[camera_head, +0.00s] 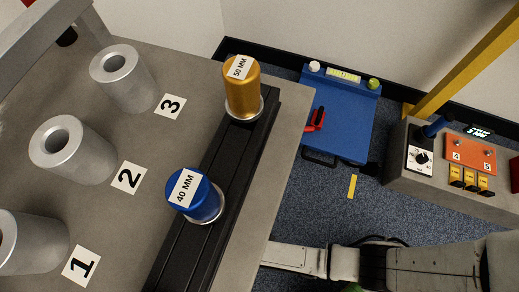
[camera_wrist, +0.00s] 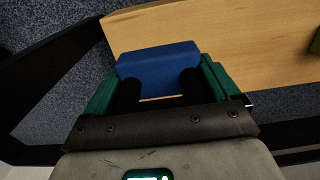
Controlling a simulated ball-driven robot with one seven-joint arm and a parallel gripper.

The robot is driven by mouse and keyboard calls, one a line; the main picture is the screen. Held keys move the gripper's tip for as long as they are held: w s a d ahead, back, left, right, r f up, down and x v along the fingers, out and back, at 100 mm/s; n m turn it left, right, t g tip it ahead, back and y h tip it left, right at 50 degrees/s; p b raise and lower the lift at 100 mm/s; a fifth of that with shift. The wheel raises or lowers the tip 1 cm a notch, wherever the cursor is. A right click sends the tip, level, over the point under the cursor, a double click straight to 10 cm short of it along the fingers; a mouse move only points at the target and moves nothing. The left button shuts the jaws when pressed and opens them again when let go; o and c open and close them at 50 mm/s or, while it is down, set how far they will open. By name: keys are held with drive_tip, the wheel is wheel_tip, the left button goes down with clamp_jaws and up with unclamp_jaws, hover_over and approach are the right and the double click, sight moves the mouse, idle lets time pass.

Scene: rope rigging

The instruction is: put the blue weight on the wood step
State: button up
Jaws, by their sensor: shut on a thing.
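The blue weight (camera_wrist: 158,62) is between the fingers of my gripper (camera_wrist: 157,84) in the wrist view. The gripper, with green fingers and black pads, is shut on it. The wood step (camera_wrist: 255,70) is a light wood surface behind and to the right of the weight in that view. The weight overlaps the step's left part in the picture. I cannot tell whether it touches the step or hangs above it. A sliver of wood shows below the weight between the fingers. The head view shows my arm at the lower right, but not clearly the gripper, weight or step.
In the head view, a grey bench holds a blue 40 MM plug (camera_head: 195,197), a gold 50 MM plug (camera_head: 242,95) and grey sleeves numbered 1 to 3. Beyond are a blue panel (camera_head: 340,110) and a control box (camera_head: 400,170). Carpet (camera_head: 310,210) lies between them.

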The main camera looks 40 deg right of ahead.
drive_tip(key=w+f, duration=0.1)
drive_tip(key=a+f+b, duration=0.1)
drive_tip(key=w+a+f+b, duration=0.1)
drive_tip(key=f, duration=0.1)
drive_tip(key=shift+w, duration=0.3)
drive_tip(key=shift+w+a+f+b, duration=0.15)
drive_tip(key=shift+f+b, duration=1.1)
drive_tip(key=shift+f, duration=0.4)
drive_tip(key=shift+f, duration=0.1)
drive_tip(key=o, duration=1.7)
drive_tip(key=shift+f, duration=0.1)
wheel_tip(320, 180, up, 12)
drive_tip(key=p, duration=0.6)
drive_tip(key=shift+p, duration=0.4)
